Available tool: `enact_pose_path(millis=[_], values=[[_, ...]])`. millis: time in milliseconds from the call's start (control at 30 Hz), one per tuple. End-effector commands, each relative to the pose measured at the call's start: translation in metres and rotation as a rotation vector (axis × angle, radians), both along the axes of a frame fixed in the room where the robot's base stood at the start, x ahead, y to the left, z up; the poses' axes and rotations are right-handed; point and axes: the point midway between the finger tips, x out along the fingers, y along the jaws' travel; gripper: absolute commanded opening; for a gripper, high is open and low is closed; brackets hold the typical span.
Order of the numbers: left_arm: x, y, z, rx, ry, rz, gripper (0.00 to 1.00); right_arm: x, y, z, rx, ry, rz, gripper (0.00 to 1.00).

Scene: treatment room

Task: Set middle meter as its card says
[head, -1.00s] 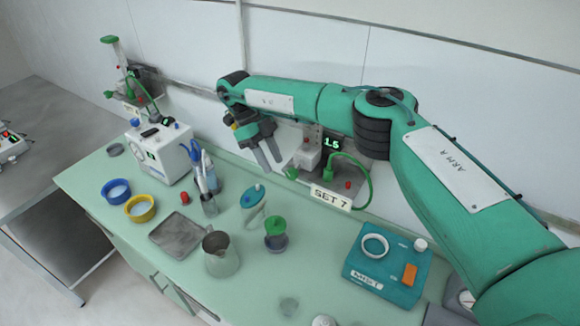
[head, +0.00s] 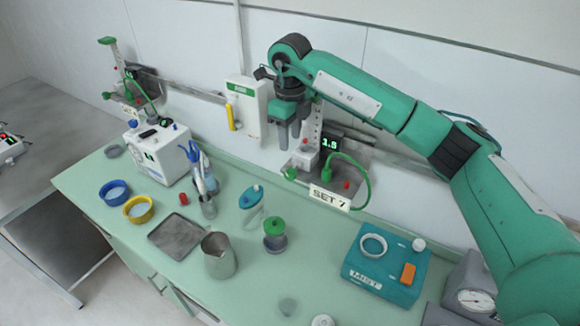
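A wall meter (head: 306,158) stands at the back of the counter, with a green knob at its lower left, a green hose on its right and an upright scale tube partly behind my gripper. Its card (head: 329,198) reads "SET 7". The small green-lit display (head: 330,143) beside it seems to read 1.9 or 3.9; the first digit is unclear. My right gripper (head: 290,145) points down in front of the tube, above the green knob (head: 291,173), its two fingers apart with nothing between them. My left gripper is not in view.
Another meter (head: 122,75) with a green top is at far left. A white wall box (head: 248,112) with a yellow handle is left of my gripper. A metal jug (head: 219,257), a green-lidded jar (head: 275,236) and a teal mist unit (head: 386,264) stand on the counter.

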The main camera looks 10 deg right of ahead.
Motion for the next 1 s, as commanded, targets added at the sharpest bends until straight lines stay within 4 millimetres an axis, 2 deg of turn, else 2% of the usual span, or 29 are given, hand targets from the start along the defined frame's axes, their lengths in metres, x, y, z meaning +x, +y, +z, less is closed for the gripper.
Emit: enact_pose_path(millis=[100, 500, 700, 1000], values=[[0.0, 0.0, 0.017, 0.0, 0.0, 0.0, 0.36, -0.001, 0.0, -0.019, 0.0, 0.006, -0.001, 0.4], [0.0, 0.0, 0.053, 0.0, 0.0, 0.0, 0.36, -0.001, 0.0, -0.093, -0.001, 0.005, 0.001, 0.4], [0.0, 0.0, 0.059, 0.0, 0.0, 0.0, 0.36, 0.0, 0.001, -0.111, 0.0, 0.003, 0.001, 0.4], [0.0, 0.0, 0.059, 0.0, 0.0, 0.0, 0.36, 0.0, 0.0, -0.115, -0.001, 0.001, 0.001, 0.4]])
